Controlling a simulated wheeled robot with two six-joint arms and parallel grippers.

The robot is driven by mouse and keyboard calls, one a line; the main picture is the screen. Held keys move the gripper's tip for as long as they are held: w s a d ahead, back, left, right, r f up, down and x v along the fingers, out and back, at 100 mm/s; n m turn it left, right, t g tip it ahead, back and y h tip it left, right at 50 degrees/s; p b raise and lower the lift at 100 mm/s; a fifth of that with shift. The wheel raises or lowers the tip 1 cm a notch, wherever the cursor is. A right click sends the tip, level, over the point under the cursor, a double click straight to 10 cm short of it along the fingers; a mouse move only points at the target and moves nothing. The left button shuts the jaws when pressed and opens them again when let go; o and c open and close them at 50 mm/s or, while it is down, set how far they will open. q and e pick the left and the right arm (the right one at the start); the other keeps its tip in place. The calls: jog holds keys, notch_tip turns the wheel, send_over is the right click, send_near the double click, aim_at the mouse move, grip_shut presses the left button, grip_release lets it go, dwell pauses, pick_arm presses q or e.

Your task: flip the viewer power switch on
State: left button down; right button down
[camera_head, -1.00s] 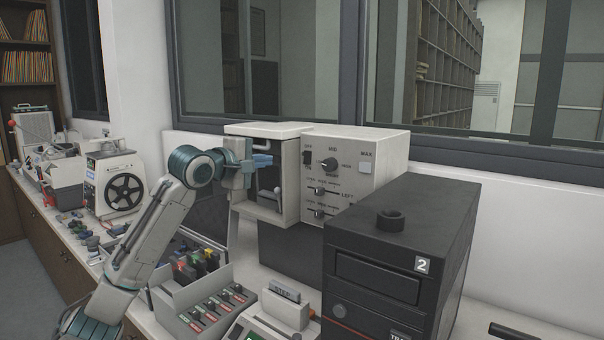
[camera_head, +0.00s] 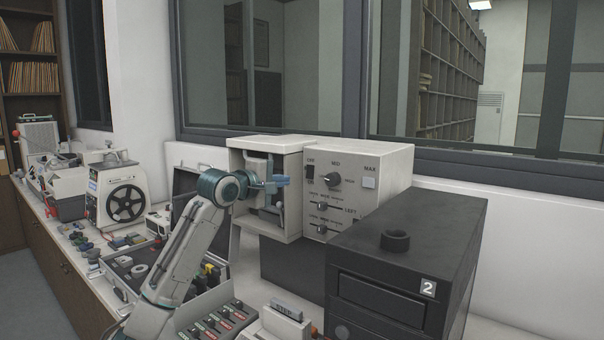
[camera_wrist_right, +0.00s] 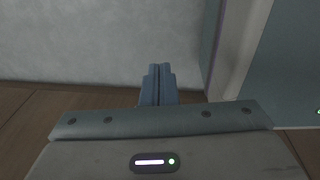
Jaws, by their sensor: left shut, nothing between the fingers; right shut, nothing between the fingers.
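The pale viewer box (camera_head: 372,160) stands at the back, with controls on its front. A small black power switch (camera_head: 310,172) sits at the panel's upper left, with small lettering above and below it. Its position is too small to tell. My left gripper (camera_head: 283,182) is shut and empty, in front of the open compartment just left of the switch; I cannot tell its depth gap to the box. In the right wrist view my right gripper (camera_wrist_right: 159,72) is shut and empty, away from the viewer, with a plain grey wall ahead.
A black unit marked 2 (camera_head: 410,250) stands in front at the right. A film reel machine (camera_head: 124,195) and small coloured parts cover the left bench.

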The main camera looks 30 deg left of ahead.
aim_at(309, 177)
pick_arm(q)
jog(key=w+p, duration=0.1)
jog(key=w, duration=0.1)
jog(key=w+p, duration=0.1)
jog(key=w, duration=0.2)
jog(key=w+p, duration=0.1)
jog(key=w, duration=0.1)
jog(key=shift+w+d+f, duration=0.3)
jog(key=shift+w+f, duration=0.15)
jog(key=shift+w, duration=0.45)
jog(key=shift+f, duration=0.1)
jog(key=shift+w+p, duration=0.15)
jog(key=shift+p, duration=0.3)
